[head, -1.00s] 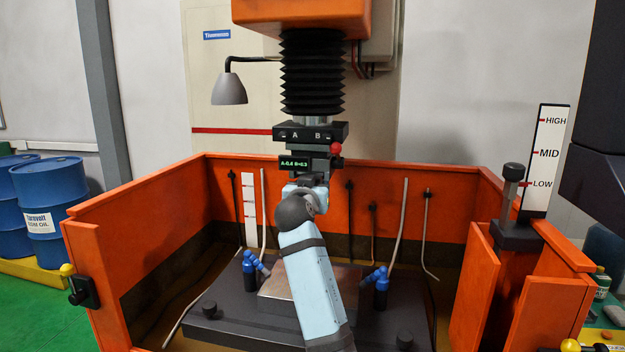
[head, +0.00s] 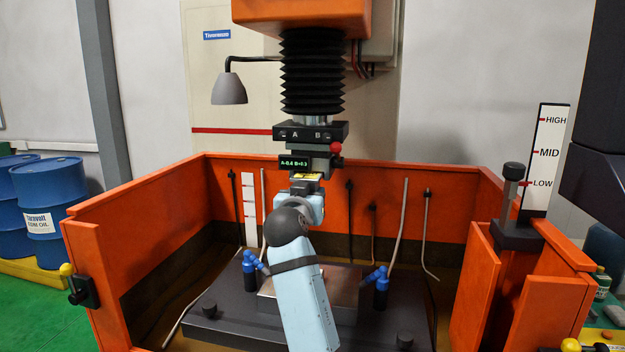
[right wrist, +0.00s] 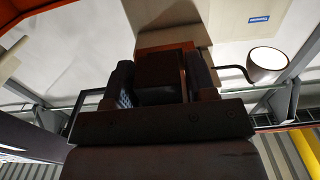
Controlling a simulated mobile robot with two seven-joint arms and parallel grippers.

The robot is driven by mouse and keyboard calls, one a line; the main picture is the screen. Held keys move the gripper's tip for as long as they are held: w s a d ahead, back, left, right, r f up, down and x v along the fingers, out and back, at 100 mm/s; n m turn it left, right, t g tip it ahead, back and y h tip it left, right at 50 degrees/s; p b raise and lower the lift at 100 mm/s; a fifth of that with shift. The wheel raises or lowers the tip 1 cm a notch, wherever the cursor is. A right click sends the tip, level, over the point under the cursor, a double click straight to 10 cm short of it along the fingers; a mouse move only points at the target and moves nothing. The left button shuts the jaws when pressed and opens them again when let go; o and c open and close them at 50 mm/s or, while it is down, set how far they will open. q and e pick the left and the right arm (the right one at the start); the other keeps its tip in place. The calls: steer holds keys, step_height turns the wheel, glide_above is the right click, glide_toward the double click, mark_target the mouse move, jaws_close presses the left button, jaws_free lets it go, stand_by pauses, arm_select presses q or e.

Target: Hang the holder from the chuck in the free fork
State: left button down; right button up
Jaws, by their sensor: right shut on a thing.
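The chuck (head: 310,132), a dark block marked A and B with a red ball knob at its right, hangs under the black bellows. My right gripper (head: 306,188) is just below it, shut on the holder. In the right wrist view the holder is a dark brown block (right wrist: 160,76) between the two fingers. In the head view the gripper and my wrist mostly hide it. A small yellow patch shows at the gripper's top; I cannot tell whether the holder still touches the chuck. No free fork can be made out. My left gripper is out of view.
The orange tank walls (head: 150,215) surround the work table (head: 230,312), with two blue nozzles (head: 250,264) (head: 379,280) on it. A level post (head: 545,160) stands at the right. A grey lamp (head: 229,88) hangs left of the bellows. Blue drums (head: 50,195) stand outside at the left.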

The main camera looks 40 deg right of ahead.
steer(key=v, duration=0.7)
steer(key=shift+s+a+b, duration=0.15)
steer(key=shift+s+b, duration=0.05)
steer(key=shift+b, duration=0.1)
stand_by(0.4)
